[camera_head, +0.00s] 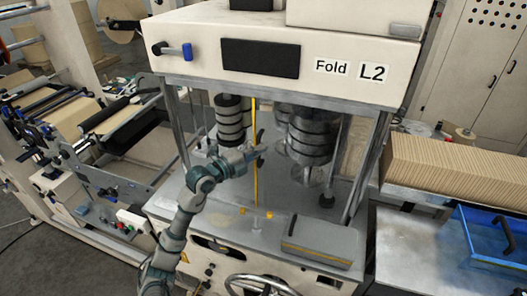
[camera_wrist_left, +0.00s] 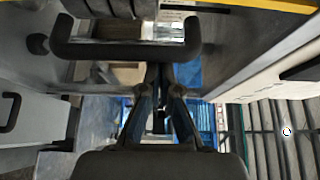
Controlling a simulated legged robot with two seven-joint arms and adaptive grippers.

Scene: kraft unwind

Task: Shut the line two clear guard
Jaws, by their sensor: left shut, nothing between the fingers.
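The clear guard of the Fold L2 machine (camera_head: 345,47) is hard to make out. A yellow upright strip (camera_head: 255,185), seemingly its edge, stands in the middle of the machine's open front. Yellow also shows at the top right of the left wrist view (camera_wrist_left: 270,5). A black bar handle (camera_wrist_left: 125,48) lies across the left wrist view, just beyond my fingers. My left gripper (camera_head: 262,151) is shut and empty beside the yellow strip, its fingertips close to the handle; I cannot tell whether they touch. It also shows in the left wrist view (camera_wrist_left: 158,75). My right gripper is not in view.
Dark stacked rollers (camera_head: 312,135) stand inside the machine between metal posts (camera_head: 365,165). A grey box (camera_head: 322,240) and a handwheel (camera_head: 260,285) are at the front. A blue tray (camera_head: 480,240) and a cardboard stack (camera_head: 450,172) are on the right. Another paper machine stands left.

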